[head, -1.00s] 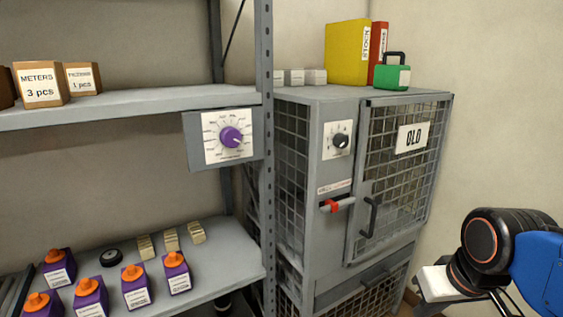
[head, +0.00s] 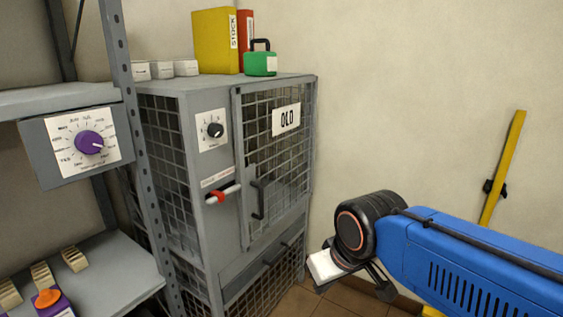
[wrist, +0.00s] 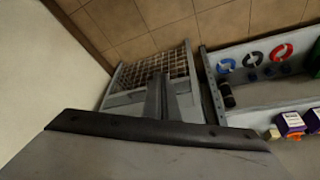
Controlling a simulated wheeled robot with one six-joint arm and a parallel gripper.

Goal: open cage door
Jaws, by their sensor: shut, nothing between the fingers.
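The cage door (head: 292,148) is a grey-framed mesh panel with an "OLD" label, on the front of a grey cabinet. It looks closed. A dark vertical handle (head: 258,198) sits near its left edge. Left of the door, a red-tipped latch (head: 223,193) sticks out from the cabinet's front panel. My arm's end hangs right of the cabinet, apart from the door and handle in the head view. My gripper (wrist: 157,82) is shut and empty in the wrist view, with grey mesh behind its tips. The handle cannot be made out there.
A black dial (head: 214,130) is above the latch. A yellow binder (head: 214,40), a red binder and a green case (head: 261,63) stand on the cabinet. A shelf unit (head: 132,140) with a purple dial (head: 89,142) adjoins on the left. Tiled floor (head: 300,304) is open at right.

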